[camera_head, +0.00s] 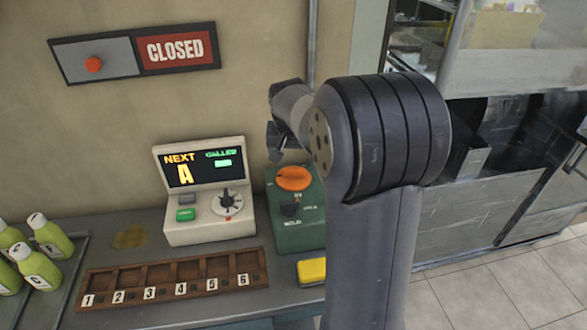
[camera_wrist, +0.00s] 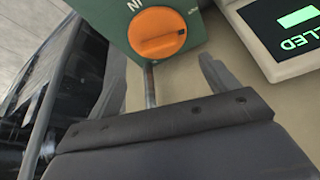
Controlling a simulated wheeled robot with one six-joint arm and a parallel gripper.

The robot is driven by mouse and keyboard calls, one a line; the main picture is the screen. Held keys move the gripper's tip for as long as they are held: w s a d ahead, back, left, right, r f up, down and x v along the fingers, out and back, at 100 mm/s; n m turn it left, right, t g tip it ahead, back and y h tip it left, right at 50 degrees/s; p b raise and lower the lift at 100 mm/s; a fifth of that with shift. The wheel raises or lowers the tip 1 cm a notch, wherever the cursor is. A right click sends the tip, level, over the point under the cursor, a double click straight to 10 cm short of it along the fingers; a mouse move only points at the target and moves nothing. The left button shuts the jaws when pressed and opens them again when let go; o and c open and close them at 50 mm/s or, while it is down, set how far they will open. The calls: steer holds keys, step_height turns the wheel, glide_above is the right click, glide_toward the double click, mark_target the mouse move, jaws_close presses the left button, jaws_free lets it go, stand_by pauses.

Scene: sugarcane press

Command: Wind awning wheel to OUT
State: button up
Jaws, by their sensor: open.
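The awning wheel is an orange round knob (camera_head: 294,178) on top of a green box (camera_head: 298,236) at the right end of the counter. In the wrist view the orange knob (camera_wrist: 158,33) shows near the top, with a dark slot and upside-down letters reading "IN" beside it on the green face. My gripper (camera_head: 275,142) is above the knob, partly hidden behind my arm. In the wrist view my gripper (camera_wrist: 160,78) has its fingers apart with nothing between them but wall and a thin pipe. The knob lies beyond the fingertips, apart from them.
A ticket console (camera_head: 204,190) with a screen and dial stands close left of the green box. A numbered wooden rack (camera_head: 170,280) and a yellow block (camera_head: 312,271) lie in front. Green bottles (camera_head: 38,268) stand far left. A CLOSED sign (camera_head: 135,52) hangs on the wall.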

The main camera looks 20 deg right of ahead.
mark_target(294, 169)
steer(key=x, duration=0.9)
steer(key=shift+p, duration=0.3)
steer(key=c, duration=1)
steer(key=shift+s, duration=0.1)
steer(key=shift+d+n, duration=0.1)
steer(key=shift+n, duration=0.2)
steer(key=shift+n+y, duration=0.6)
steer(key=shift+n, duration=0.7)
